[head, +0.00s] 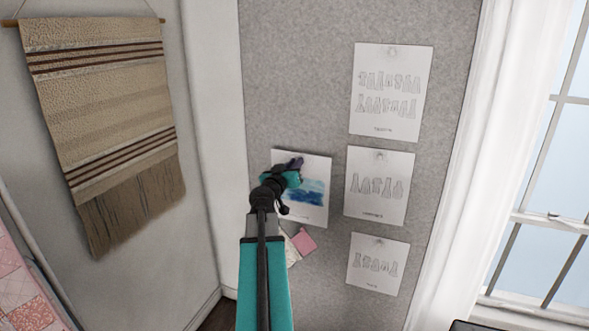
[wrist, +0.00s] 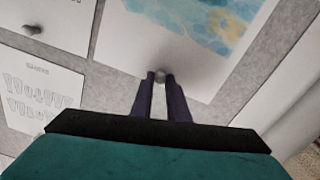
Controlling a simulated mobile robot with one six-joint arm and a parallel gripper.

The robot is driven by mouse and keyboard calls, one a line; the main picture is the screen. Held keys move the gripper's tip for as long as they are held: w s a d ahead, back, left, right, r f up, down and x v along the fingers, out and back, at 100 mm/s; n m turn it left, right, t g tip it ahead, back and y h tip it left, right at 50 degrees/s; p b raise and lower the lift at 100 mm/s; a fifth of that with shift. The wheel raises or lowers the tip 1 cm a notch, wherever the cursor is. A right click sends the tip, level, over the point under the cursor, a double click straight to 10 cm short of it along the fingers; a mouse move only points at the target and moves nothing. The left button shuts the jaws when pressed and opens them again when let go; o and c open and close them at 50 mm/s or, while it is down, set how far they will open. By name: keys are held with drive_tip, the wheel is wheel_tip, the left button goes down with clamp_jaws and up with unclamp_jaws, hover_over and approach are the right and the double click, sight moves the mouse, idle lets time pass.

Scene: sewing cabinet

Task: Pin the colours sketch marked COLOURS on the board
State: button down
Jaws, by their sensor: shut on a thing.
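The colours sketch (head: 313,209) is a white sheet with a blue painted wash, lying against the grey board (head: 300,80) in the head view. Its caption is too small to read. It also shows in the wrist view (wrist: 130,50), with blue and yellow patches. My gripper (wrist: 160,77) is at the sheet's top edge, its two dark fingers closed around a round grey pin head (wrist: 160,75). In the head view my gripper (head: 297,163) covers the sheet's upper left part. Whether the pin's point is in the board is hidden.
Three pinned pencil sketches hang right of it: upper (head: 391,118), middle (head: 378,207) and lower (head: 376,284). A pink swatch (head: 304,241) is below. A woven hanging (head: 105,120) is on the left wall, a window (head: 555,190) at right.

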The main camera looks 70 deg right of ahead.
drive_tip(key=shift+d+b, duration=1.05)
drive_tip(key=shift+d, duration=0.4)
drive_tip(key=shift+d+r+p, duration=0.15)
drive_tip(key=shift+p, duration=0.25)
drive_tip(key=shift+d+p, duration=1.35)
drive_tip(key=shift+d, duration=0.3)
drive_tip(key=c, duration=1.6)
unclamp_jaws()
drive_tip(key=shift+c, duration=0.2)
drive_tip(key=shift+a, duration=0.15)
drive_tip(key=a+b, duration=0.1)
drive_tip(key=a, duration=1.2)
drive_tip(key=shift+a, duration=0.25)
